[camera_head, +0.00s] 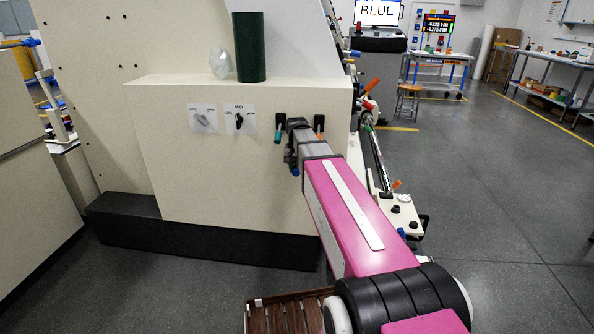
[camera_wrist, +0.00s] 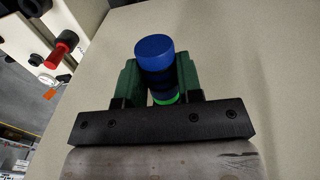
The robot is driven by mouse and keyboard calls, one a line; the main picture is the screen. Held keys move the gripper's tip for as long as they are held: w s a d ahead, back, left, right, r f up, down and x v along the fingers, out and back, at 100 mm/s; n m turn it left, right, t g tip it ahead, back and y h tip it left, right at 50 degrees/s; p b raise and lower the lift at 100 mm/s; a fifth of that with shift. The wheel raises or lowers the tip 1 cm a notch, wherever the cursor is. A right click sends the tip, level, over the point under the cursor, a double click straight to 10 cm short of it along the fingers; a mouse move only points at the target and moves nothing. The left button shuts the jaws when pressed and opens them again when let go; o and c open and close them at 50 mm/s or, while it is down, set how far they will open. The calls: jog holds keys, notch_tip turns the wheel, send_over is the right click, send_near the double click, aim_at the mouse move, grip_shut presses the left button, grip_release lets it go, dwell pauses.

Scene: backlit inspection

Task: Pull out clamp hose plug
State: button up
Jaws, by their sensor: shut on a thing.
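In the wrist view, a plug with a round blue cap (camera_wrist: 154,50), a dark body and a bright green ring stands between the two green fingers of my gripper (camera_wrist: 158,80). The fingers are shut on its dark body, and the blue cap shows beyond them. In the head view, my gripper (camera_head: 297,126) is at the front face of the beige machine, and my arm hides most of the plug's surroundings. I cannot tell whether the plug still touches a seat, as its lower end is hidden.
In the head view, dark fittings with a teal end (camera_head: 279,129) and an orange end (camera_head: 319,127) flank my gripper. A dark green cylinder (camera_head: 250,47) and a clear, rounded object (camera_head: 220,63) stand on the machine's ledge. A red knob (camera_wrist: 62,47) shows in the wrist view. Open floor lies right.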

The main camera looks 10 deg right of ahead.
aim_at(295, 174)
jog(key=shift+s+a, duration=0.1)
jog(key=shift+s, duration=0.25)
jog(key=shift+c, duration=0.8)
jog(key=shift+s, duration=0.1)
grip_shut()
jog(key=shift+s+a, duration=0.2)
jog(key=shift+s, duration=0.45)
jog(key=shift+s+a, duration=0.25)
jog(key=shift+s, duration=0.35)
jog(key=shift+s+a, duration=0.2)
jog(key=shift+s, duration=0.45)
